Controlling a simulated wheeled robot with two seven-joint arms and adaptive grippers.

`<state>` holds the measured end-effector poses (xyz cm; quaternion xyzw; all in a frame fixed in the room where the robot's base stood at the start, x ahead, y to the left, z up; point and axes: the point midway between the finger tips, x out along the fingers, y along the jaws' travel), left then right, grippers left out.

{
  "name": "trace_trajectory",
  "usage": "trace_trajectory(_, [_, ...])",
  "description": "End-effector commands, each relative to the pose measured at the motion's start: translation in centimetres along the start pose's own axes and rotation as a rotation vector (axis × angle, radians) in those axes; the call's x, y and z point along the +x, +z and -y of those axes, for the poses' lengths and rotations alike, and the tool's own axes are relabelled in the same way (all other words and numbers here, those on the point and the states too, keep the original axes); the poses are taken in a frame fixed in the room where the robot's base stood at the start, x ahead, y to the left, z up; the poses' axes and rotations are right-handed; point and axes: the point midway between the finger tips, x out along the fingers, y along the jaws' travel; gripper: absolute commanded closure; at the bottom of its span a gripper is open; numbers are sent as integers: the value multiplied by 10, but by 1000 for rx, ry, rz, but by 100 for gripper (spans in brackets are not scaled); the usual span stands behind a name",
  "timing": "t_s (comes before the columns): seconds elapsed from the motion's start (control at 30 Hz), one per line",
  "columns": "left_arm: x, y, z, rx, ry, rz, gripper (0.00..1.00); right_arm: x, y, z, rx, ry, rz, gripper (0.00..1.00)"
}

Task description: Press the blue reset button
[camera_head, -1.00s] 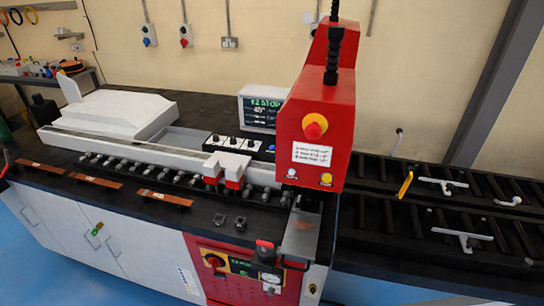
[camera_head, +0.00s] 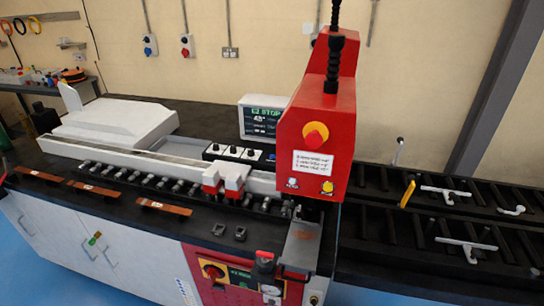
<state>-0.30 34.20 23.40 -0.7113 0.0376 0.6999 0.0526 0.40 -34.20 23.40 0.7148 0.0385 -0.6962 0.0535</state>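A small blue button (camera_head: 271,157) sits at the right end of the black control strip (camera_head: 232,153), beside several white-topped knobs. It is partly close to the red press head and too small to see in detail. The display box (camera_head: 262,117) behind the strip shows green text that reads like "STOP". A red mushroom button on a yellow base (camera_head: 315,135) is on the front of the red press head (camera_head: 322,112). Neither of my grippers is in view.
A lower red panel (camera_head: 232,283) carries a red-and-yellow rotary switch (camera_head: 213,271). Copper bars (camera_head: 164,207) lie along the black bench front. A roller rack (camera_head: 440,215) with white clamps extends right. The tall press head stands just right of the strip.

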Motion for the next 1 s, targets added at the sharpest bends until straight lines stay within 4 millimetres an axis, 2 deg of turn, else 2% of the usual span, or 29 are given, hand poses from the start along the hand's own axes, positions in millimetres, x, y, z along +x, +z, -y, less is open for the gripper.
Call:
trace_trajectory(0.27, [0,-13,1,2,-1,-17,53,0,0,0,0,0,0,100])
trace_trajectory(1.0, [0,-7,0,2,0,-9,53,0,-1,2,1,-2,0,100])
